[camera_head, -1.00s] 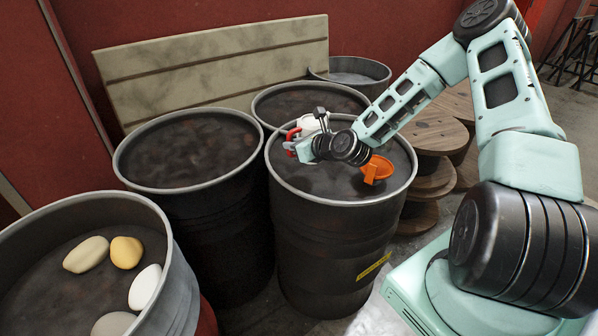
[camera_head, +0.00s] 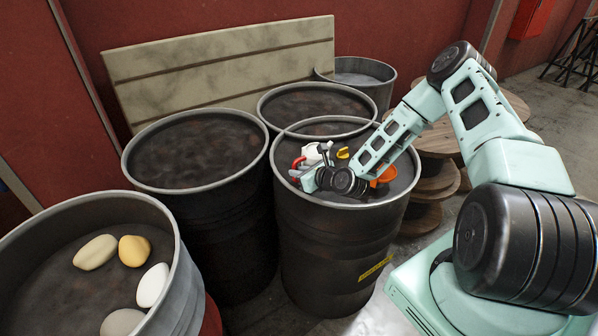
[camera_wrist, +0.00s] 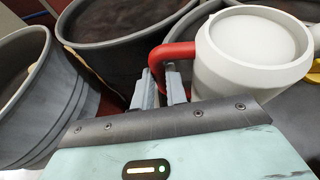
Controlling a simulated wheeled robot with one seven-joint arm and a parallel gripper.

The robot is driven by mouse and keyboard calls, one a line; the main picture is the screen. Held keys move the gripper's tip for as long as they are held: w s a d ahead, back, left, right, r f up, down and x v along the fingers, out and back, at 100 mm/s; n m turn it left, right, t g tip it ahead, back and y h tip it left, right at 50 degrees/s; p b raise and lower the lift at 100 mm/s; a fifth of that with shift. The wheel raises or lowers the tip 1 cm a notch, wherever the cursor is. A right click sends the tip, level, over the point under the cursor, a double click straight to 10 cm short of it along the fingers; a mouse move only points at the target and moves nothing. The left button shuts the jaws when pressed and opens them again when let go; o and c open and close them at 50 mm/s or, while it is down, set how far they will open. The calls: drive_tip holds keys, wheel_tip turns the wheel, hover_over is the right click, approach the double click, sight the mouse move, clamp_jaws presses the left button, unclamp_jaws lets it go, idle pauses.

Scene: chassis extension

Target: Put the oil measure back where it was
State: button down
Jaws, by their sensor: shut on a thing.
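The oil measure looks like a white mug-shaped vessel (camera_head: 312,152) with a red handle (camera_head: 298,162), at the left part of the front drum's top. In the wrist view the white body (camera_wrist: 252,62) fills the upper right, upright, with its red handle (camera_wrist: 172,50) reaching left. My gripper (camera_wrist: 159,86) is shut on the handle, with one finger on each side of its lower end. In the head view my gripper (camera_head: 309,172) is at the measure's near side and partly hides it. I cannot tell whether its base touches the drum top.
The front drum (camera_head: 330,245) also bears an orange funnel-like thing (camera_head: 383,177), partly behind my arm, and a small yellow thing (camera_head: 343,153). Other drums stand left (camera_head: 200,200) and behind (camera_head: 315,98). An open tub (camera_head: 178,285) holds several stones. Wooden spools (camera_head: 430,185) stand right.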

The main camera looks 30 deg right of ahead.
drive_tip(key=c, duration=1.4)
unclamp_jaws()
drive_tip(key=shift+f, duration=0.15)
